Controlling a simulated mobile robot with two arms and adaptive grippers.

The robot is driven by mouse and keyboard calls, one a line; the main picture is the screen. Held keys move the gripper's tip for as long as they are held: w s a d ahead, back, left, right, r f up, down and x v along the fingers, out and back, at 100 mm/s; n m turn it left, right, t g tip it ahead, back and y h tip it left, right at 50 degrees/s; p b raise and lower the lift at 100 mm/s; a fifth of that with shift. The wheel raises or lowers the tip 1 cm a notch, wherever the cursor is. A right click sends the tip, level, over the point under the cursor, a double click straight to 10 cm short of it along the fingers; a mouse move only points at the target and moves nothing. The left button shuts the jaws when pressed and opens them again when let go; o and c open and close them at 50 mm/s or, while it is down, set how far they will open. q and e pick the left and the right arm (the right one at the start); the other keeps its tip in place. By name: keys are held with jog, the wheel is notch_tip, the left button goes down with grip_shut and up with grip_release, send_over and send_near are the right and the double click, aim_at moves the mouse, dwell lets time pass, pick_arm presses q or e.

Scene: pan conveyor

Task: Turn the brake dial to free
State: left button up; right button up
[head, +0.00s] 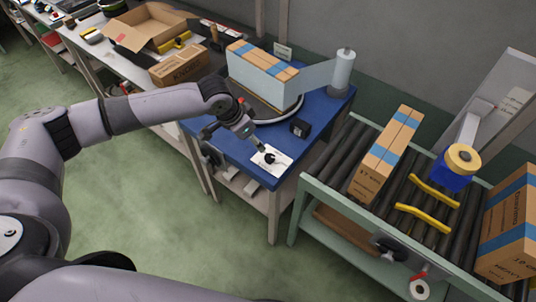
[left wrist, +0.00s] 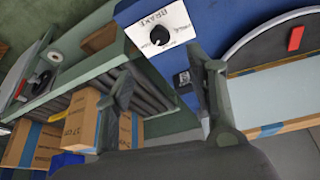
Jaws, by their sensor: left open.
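The brake dial is a black round knob (head: 270,158) on a white plate (head: 281,166) at the front corner of the blue table. In the left wrist view the knob (left wrist: 159,36) shows just beyond the fingertips, on the plate lettered BRAKE (left wrist: 176,17). The small lettering near the knob is too small to read surely, and I cannot tell which setting it points to. My left gripper (head: 257,146) is above and beside the dial. In the left wrist view its fingers (left wrist: 160,67) are spread and empty, apart from the knob. My right gripper is out of view.
A roller conveyor (head: 310,190) with cartons (head: 390,150) and yellow bars (head: 425,217) stands right of the blue table (head: 330,106). A small black block (head: 299,128) sits behind the dial. A large box wrapped in pale blue (head: 262,80) stands at the back of the table.

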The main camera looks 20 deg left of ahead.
aim_at(269, 157)
pick_arm(q)
jog(key=x, duration=1.4)
jog(key=shift+r+p, duration=0.1)
jog(key=shift+p, duration=0.25)
jog(key=shift+c, duration=0.2)
jog(key=c, duration=1.1)
